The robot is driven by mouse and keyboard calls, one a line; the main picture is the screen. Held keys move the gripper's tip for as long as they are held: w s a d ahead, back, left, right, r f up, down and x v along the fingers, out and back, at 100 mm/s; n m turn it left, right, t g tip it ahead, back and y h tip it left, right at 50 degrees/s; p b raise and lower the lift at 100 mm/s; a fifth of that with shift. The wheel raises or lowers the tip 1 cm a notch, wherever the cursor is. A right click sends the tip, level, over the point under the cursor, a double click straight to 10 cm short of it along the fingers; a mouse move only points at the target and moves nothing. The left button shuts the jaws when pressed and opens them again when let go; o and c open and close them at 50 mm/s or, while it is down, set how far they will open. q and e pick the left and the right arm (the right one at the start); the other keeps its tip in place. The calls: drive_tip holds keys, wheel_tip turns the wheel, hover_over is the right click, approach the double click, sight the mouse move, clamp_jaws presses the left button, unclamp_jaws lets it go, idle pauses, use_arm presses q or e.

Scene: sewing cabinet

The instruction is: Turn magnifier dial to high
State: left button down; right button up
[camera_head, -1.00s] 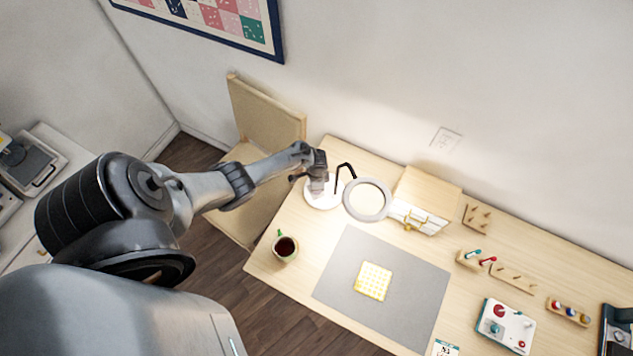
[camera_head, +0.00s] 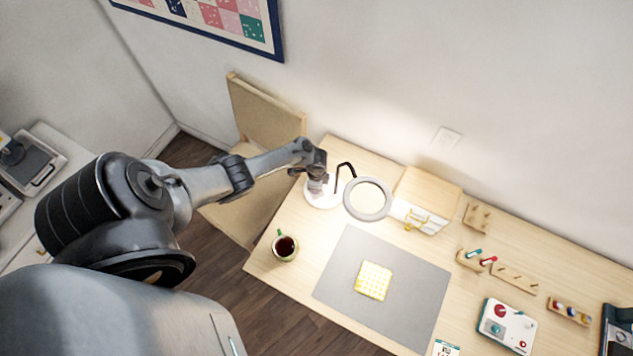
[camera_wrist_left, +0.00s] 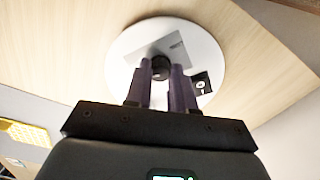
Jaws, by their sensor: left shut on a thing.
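The magnifier lamp has a round white base (camera_head: 319,203), a black bent arm (camera_head: 345,167) and a ring-shaped lens head (camera_head: 368,199). My left gripper (camera_head: 318,188) is over the base, pointing down. In the left wrist view the white base (camera_wrist_left: 125,75) fills the upper middle, and my left gripper (camera_wrist_left: 165,75) is shut on the small black dial (camera_wrist_left: 161,67) on a grey plate. A black marking with a white symbol (camera_wrist_left: 203,83) sits to the right of the fingers. The dial's setting is partly hidden by the fingers. My right gripper is not in view.
A dark-filled cup (camera_head: 285,247) stands at the table's left edge. A grey mat (camera_head: 340,265) bears a yellow patterned square (camera_head: 373,281). A wooden chair (camera_head: 265,112) stands behind my left arm. Wooden racks and a white box (camera_head: 506,326) are at the right.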

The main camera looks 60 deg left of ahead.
use_arm(q)
drive_tip(key=c, duration=1)
unclamp_jaws()
drive_tip(key=shift+o, duration=0.2)
drive_tip(key=shift+r+p, duration=0.3)
drive_tip(key=shift+r, duration=0.2)
wheel_tip(320, 180, up, 10)
drive_tip(key=p, duration=0.3)
drive_tip(key=shift+f, duration=0.15)
drive_tip(key=shift+s, duration=0.1)
